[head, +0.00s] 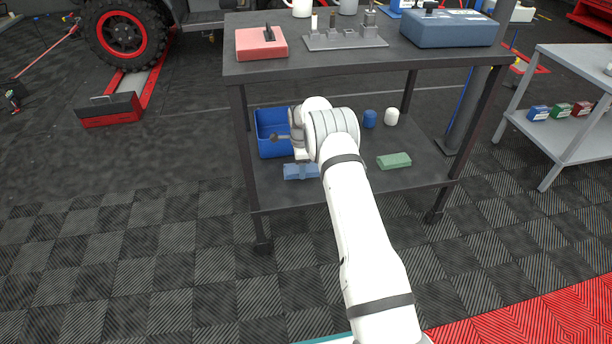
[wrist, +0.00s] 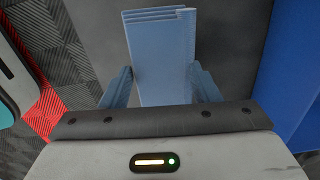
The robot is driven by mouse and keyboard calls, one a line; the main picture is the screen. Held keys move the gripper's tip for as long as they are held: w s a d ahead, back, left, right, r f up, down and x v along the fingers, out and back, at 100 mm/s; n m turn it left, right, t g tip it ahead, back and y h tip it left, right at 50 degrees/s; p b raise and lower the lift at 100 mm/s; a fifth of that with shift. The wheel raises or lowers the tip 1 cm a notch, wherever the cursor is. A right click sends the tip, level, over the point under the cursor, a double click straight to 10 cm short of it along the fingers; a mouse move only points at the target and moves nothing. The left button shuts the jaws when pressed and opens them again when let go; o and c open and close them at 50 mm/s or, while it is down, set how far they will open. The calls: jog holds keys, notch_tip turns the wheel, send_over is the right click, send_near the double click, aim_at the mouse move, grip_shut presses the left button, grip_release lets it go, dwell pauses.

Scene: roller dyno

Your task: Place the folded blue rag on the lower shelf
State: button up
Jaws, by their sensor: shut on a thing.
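The folded blue rag (head: 299,171) is at the front left of the lower shelf (head: 355,192) of the dark bench, low over or on its surface; I cannot tell which. My gripper (head: 301,165) reaches in under the bench top and is shut on the rag. In the wrist view the layered folds of the rag (wrist: 160,50) stick out between the two blue-grey fingers (wrist: 161,88), with the dark shelf behind. My arm hides part of the shelf's middle.
On the lower shelf, a blue bin (head: 270,148) stands behind the rag, a green folded cloth (head: 394,160) lies to the right, and a blue can (head: 370,118) and a white can (head: 392,117) stand at the back. The bench top (head: 330,66) overhangs my gripper.

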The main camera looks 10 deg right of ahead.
aim_at(302, 182)
jog(key=shift+d+f+b, duration=0.1)
jog(key=shift+f+b, duration=0.7)
jog(key=shift+f, duration=1.5)
jog(key=shift+f, duration=0.2)
jog(key=o, duration=1)
jog(key=shift+r, duration=0.15)
notch_tip(302, 182, up, 8)
jog(key=p, duration=0.3)
jog(key=shift+f, duration=0.2)
